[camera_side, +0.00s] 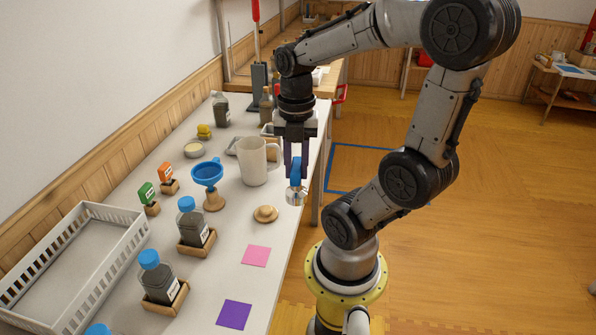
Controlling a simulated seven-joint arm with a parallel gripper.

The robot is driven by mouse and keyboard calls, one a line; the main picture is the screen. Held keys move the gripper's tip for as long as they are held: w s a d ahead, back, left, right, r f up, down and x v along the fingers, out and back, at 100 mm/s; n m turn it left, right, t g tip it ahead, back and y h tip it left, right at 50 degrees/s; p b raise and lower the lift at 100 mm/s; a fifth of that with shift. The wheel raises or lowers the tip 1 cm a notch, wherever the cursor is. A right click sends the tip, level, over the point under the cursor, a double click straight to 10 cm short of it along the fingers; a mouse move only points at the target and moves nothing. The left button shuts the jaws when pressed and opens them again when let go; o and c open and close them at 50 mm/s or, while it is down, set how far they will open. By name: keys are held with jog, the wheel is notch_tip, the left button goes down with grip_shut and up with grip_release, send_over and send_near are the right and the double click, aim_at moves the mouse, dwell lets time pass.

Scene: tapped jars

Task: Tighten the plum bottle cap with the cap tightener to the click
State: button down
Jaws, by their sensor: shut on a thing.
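My gripper (296,160) points down near the table's right edge, right of the white jug. It is shut on a blue tool with a pale, metallic-looking lower end, probably the cap tightener (296,193), held upright. No plum-coloured cap shows. Two dark-filled bottles with blue caps and white labels stand in wooden holders: one in the middle (190,222) and one nearer (157,277). Their labels are too small to read, so I cannot tell which is the plum bottle. My gripper is apart from both, farther back and to the right.
A white jug (253,163), a blue funnel (207,174) on a wooden stand and a round wooden piece (265,214) stand nearby. A white basket (131,239) lies at left. Pink (256,255) and purple (234,315) squares lie flat at front right. Another blue cap (98,329) shows at the bottom edge.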

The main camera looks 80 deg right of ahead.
jog(key=w+a+r+n, duration=0.2)
jog(key=w+r+n, duration=0.25)
jog(key=w, duration=0.35)
jog(key=w+a+r+n, duration=0.1)
jog(key=w+r+n, duration=0.35)
jog(key=w, duration=0.45)
jog(key=w+a+f+n, duration=0.1)
jog(key=w+a+n, duration=0.3)
jog(key=a, duration=0.5)
jog(key=w+a+f+n, duration=0.1)
jog(key=w+a+n, duration=0.25)
jog(key=a, duration=0.65)
jog(key=shift+d+f, duration=0.15)
jog(key=shift+f, duration=1.15)
jog(key=shift+d+f, duration=0.15)
jog(key=shift+f, duration=1.1)
jog(key=shift+s+f, duration=0.1)
jog(key=shift+f, duration=0.5)
jog(key=shift+f, duration=1.3)
